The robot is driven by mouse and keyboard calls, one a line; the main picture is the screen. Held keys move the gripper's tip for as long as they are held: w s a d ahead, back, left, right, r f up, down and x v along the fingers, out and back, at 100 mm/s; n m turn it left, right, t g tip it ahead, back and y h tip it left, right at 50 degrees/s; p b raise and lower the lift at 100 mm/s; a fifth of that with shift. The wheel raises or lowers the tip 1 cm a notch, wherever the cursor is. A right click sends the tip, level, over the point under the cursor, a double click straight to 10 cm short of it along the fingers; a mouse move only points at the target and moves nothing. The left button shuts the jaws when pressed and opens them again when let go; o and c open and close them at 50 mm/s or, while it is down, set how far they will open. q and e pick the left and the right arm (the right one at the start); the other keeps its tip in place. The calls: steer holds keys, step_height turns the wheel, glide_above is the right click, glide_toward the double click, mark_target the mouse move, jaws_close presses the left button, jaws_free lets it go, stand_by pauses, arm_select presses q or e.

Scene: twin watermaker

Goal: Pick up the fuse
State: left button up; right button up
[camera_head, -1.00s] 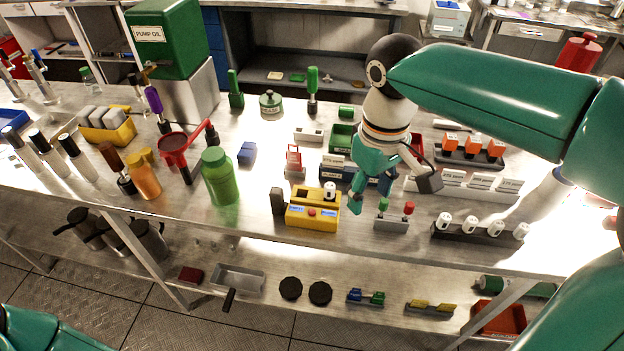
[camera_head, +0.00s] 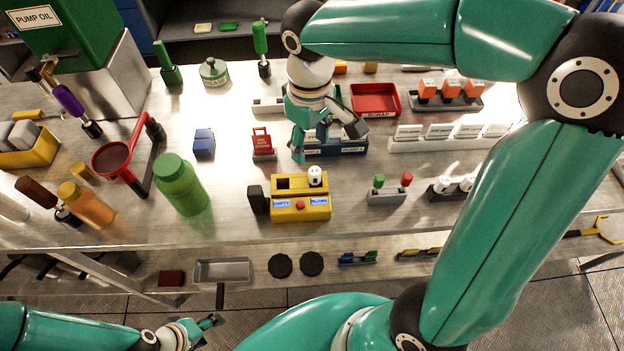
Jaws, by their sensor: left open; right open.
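A white cylinder that looks like a fuse (camera_head: 315,175) stands upright in the right part of a yellow box (camera_head: 301,208). The box has a red button, small blue displays and a dark opening at its left. Similar white cylinders (camera_head: 442,184) stand in a dark rack to the right, partly hidden by my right arm. My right gripper (camera_head: 327,143) is open and empty, behind the yellow box and over a blue bin (camera_head: 345,148). It is apart from the white cylinder. My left gripper (camera_head: 207,330) is open and empty at the lower left, in front of the bench.
A green bottle (camera_head: 181,186), a blue block (camera_head: 204,143) and a red holder (camera_head: 263,145) stand left of the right gripper. A small stand with green and red knobs (camera_head: 387,195) is right of the yellow box. A red tray (camera_head: 376,100) lies behind.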

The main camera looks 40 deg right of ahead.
mark_target(314, 170)
step_height(314, 170, down, 4)
steer(key=shift+f, duration=0.1)
steer(key=f, duration=0.2)
steer(key=s+f, duration=0.1)
steer(key=f, duration=0.1)
steer(key=shift+d+f+p, duration=0.15)
steer(key=shift+f+p, duration=0.15)
steer(key=shift+p, duration=0.1)
steer(key=shift+f, duration=0.3)
steer(key=shift+c, duration=0.3)
steer(key=shift+w, duration=0.1)
jaws_close()
